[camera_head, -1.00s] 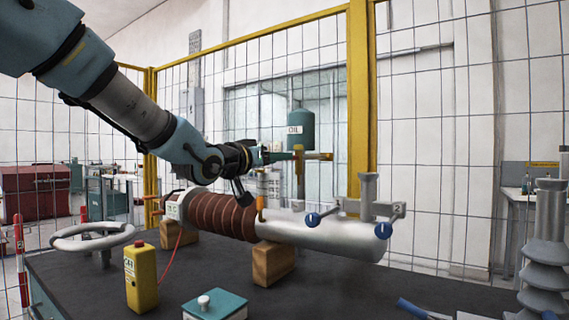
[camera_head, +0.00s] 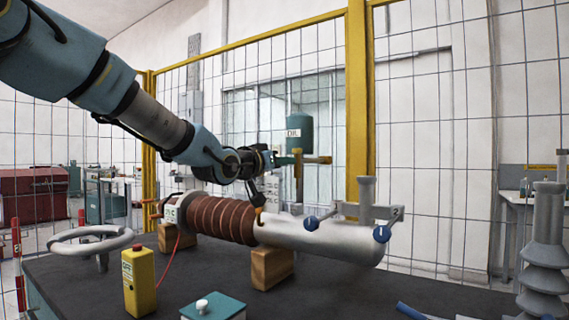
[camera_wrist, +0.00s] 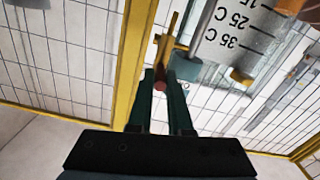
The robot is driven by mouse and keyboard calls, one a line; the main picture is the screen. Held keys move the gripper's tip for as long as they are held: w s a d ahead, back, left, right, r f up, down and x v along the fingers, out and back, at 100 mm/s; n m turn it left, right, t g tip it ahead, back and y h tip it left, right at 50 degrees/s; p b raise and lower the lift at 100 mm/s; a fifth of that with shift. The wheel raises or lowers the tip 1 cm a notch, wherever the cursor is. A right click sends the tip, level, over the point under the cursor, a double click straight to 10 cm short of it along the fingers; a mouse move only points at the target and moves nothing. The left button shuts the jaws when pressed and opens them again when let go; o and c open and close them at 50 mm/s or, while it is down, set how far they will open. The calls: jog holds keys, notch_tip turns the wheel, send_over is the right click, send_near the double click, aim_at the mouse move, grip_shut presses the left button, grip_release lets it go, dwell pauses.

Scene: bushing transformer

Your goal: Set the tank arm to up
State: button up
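The green oil tank (camera_head: 299,132) stands on a post behind the bushing. A brass arm (camera_head: 317,160) sticks out level to the right from the post, just below the tank. My gripper (camera_head: 287,160) reaches in from the left at the arm's height, close to the post. In the wrist view, the two green fingers of my gripper (camera_wrist: 161,80) lie either side of a brass bar with a reddish-brown round end (camera_wrist: 160,86). A narrow gap separates the fingertips. I cannot tell whether they press on it.
The ribbed brown and grey bushing (camera_head: 320,240) lies on wooden blocks (camera_head: 272,268) below my arm. A yellow fence post (camera_head: 360,100) stands behind. A grey handwheel (camera_head: 92,240) is at the left.

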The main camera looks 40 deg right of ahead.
grip_shut()
dwell(0.8)
